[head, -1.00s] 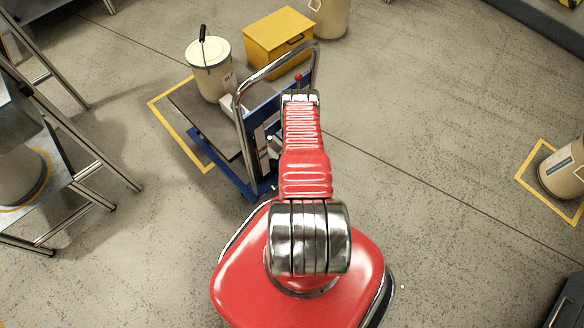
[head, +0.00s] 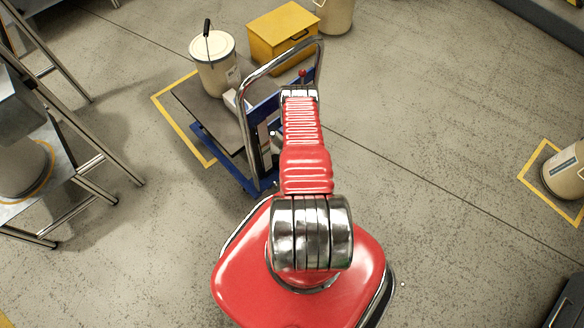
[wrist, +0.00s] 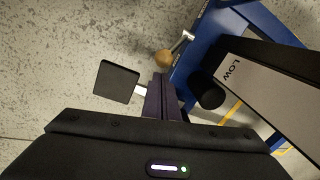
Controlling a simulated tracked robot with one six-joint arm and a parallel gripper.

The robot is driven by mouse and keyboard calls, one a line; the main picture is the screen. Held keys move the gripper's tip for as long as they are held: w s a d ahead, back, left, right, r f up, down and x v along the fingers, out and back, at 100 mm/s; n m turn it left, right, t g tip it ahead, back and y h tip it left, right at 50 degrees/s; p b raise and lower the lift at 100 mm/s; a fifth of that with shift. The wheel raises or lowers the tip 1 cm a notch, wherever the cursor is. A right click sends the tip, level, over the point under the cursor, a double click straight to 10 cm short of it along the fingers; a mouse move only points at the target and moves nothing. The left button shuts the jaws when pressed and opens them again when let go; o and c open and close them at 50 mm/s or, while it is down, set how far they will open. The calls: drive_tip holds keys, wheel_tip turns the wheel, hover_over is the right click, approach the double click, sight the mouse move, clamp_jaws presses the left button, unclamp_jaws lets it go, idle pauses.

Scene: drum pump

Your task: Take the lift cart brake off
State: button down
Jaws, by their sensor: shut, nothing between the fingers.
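The lift cart (head: 205,118) stands ahead of my base, with a blue frame, grey platform and chrome push handle (head: 243,105). In the wrist view its blue frame (wrist: 232,32) fills the upper right. A metal lever with a tan ball knob (wrist: 165,58) sticks out from the frame, just beyond my fingertips. A black square pad on a pale stem (wrist: 116,81) shows left of my fingers. I cannot tell which part is the brake. My gripper (wrist: 160,82) is shut and empty, pointing towards the ball knob, seemingly without touching it. The arm hides it in the head view.
A white-lidded pail (head: 213,62) stands on the cart platform. A yellow box (head: 284,36) and another drum (head: 334,14) are behind the cart. A metal stand (head: 85,170) is at left, and a drum (head: 566,172) at right. Floor right of the cart is clear.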

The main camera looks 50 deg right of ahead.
drive_tip(key=shift+s+a+r, duration=0.1)
drive_tip(key=shift+a+r, duration=0.05)
drive_tip(key=shift+a, duration=0.3)
